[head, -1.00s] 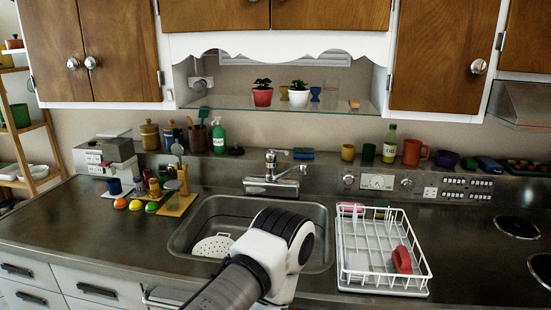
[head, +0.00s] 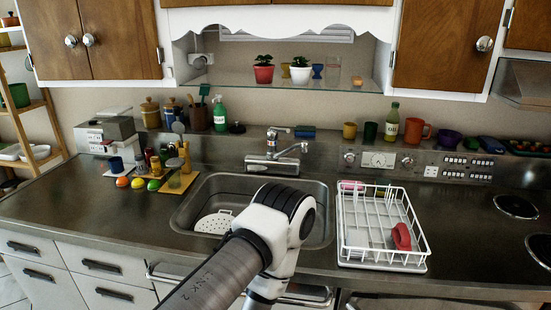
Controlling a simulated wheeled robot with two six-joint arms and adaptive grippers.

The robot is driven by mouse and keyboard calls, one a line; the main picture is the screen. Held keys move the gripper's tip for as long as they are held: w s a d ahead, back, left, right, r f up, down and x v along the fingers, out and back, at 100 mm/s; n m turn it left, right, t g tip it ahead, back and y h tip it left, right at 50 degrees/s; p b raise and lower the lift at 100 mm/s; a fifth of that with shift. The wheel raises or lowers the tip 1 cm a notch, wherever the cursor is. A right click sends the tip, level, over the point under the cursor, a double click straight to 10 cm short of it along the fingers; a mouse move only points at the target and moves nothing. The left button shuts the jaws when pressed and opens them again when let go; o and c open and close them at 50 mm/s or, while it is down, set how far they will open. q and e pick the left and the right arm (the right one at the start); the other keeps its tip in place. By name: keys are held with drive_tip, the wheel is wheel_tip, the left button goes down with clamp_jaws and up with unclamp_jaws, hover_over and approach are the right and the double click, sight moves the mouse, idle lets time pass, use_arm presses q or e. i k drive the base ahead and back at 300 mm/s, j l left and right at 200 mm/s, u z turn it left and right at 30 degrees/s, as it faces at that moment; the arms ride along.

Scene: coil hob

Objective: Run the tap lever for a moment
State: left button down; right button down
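The chrome tap (head: 274,150) stands behind the sink (head: 187,222), with its spout angled to the right. Its lever (head: 278,130) sits on top of the tap body and appears small at this distance. No water is visible under the spout. One of my arms rises from the bottom edge in front of the sink and hides part of the basin. No gripper shows at its end, and the other arm is out of frame.
A white dish rack (head: 384,262) with a red item stands right of the sink. Colored balls, jars and a tan board (head: 190,182) lie left of it. A glass shelf (head: 300,86) with potted plants hangs above the tap. Counter at front left is clear.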

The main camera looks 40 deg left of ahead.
sight(274, 129)
drive_tip(key=k+j+u, duration=0.25)
drive_tip(key=u, duration=0.2)
drive_tip(key=k+j+u, duration=0.25)
drive_tip(key=u, duration=0.15)
drive_tip(key=i+j, duration=0.1)
drive_tip(key=j, duration=0.15)
drive_tip(key=j+u, duration=0.15)
drive_tip(key=i+j, duration=0.05)
drive_tip(key=j, duration=0.05)
